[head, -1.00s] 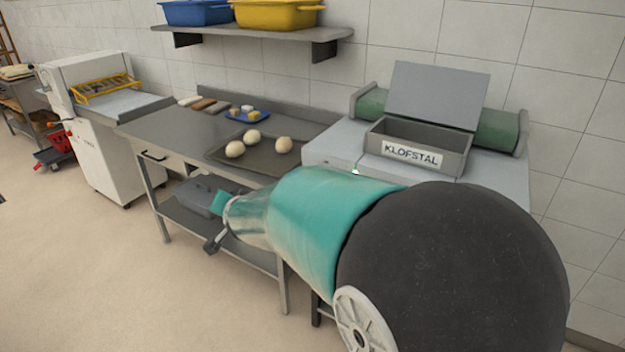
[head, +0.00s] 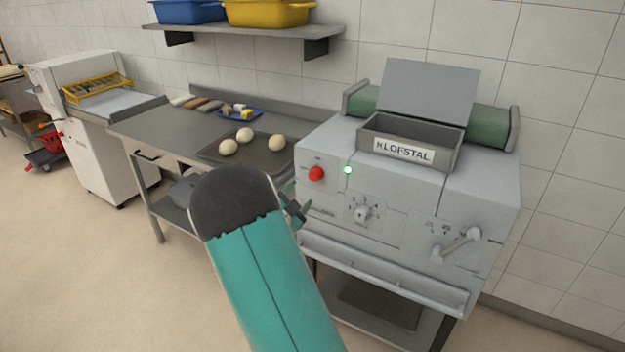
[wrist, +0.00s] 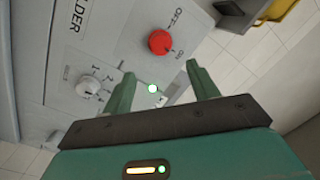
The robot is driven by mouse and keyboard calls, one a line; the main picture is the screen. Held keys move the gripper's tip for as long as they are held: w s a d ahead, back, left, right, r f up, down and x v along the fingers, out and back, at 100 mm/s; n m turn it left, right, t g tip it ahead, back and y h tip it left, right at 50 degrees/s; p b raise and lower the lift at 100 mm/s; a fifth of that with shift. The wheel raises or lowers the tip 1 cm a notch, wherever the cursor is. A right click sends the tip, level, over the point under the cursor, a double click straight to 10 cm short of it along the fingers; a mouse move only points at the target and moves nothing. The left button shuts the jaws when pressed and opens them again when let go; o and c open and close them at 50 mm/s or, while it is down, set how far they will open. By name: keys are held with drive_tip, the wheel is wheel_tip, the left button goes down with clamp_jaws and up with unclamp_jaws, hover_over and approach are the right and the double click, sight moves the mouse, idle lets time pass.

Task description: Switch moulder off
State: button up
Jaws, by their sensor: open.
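The moulder (head: 410,215) is the grey machine at the right of the head view. Its front has a round red knob (head: 316,173), a lit green lamp (head: 348,170) and a smaller dial (head: 361,213). In the wrist view the red knob (wrist: 160,42) sits beside OFF and ON labels; I cannot tell which one it points to. The green lamp (wrist: 152,88) glows between my fingers there. My gripper (wrist: 160,72) is open and empty, its fingertips short of the knob in that picture. In the head view my gripper (head: 296,206) is partly hidden by my arm, left of the panel.
A lever handle (head: 457,245) and a front rail (head: 385,272) stick out from the moulder. A steel table (head: 150,130) with a tray (head: 262,155) of dough balls stands to its left. A shelf (head: 250,32) holds bins above.

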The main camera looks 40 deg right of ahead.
sight(314, 177)
drive_tip(key=x, duration=1)
drive_tip(key=shift+w+d, duration=0.2)
drive_tip(key=shift+d, duration=0.1)
drive_tip(key=c, duration=1)
